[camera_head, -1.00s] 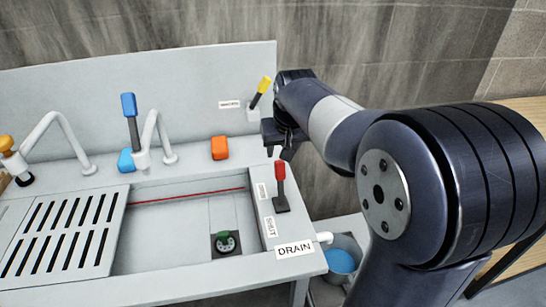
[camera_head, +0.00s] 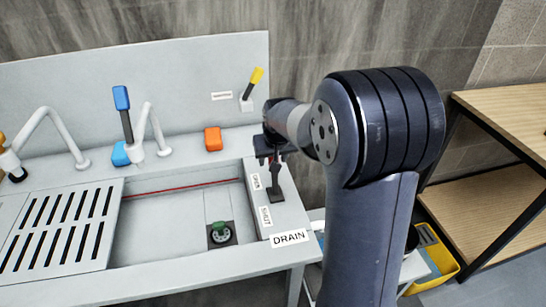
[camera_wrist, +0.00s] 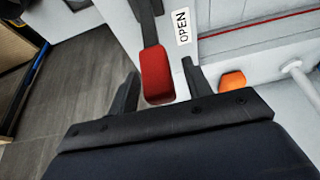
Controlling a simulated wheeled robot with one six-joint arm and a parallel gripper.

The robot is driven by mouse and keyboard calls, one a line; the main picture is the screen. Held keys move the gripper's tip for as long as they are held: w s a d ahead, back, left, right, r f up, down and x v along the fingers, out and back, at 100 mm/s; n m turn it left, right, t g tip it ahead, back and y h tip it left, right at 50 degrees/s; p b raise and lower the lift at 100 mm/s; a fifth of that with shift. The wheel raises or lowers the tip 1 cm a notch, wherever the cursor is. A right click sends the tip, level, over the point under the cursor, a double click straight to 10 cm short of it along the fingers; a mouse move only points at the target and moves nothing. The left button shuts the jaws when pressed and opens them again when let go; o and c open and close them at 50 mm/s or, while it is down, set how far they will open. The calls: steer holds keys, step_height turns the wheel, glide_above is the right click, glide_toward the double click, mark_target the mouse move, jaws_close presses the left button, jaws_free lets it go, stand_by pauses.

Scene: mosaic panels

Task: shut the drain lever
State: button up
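The drain lever has a dark shaft (camera_head: 274,182) rising from a dark base on the sink's right rim, beside the OPEN label (camera_head: 255,182) and SHUT label (camera_head: 265,215). The DRAIN label (camera_head: 290,238) is on the front corner. In the wrist view the red handle (camera_wrist: 157,72) lies between my two spread fingers, with a visible gap on each side. The fingers are open and hold nothing.
A yellow-tipped lever (camera_head: 252,83) stands behind my gripper near the back panel. A blue lever (camera_head: 124,108), an orange block (camera_head: 213,138) and curved taps are to the left. The basin (camera_head: 165,225) holds a green-topped drain plug (camera_head: 221,231). A wooden shelf (camera_head: 505,110) stands at right.

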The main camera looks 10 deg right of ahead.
jaws_close()
stand_by(0.3)
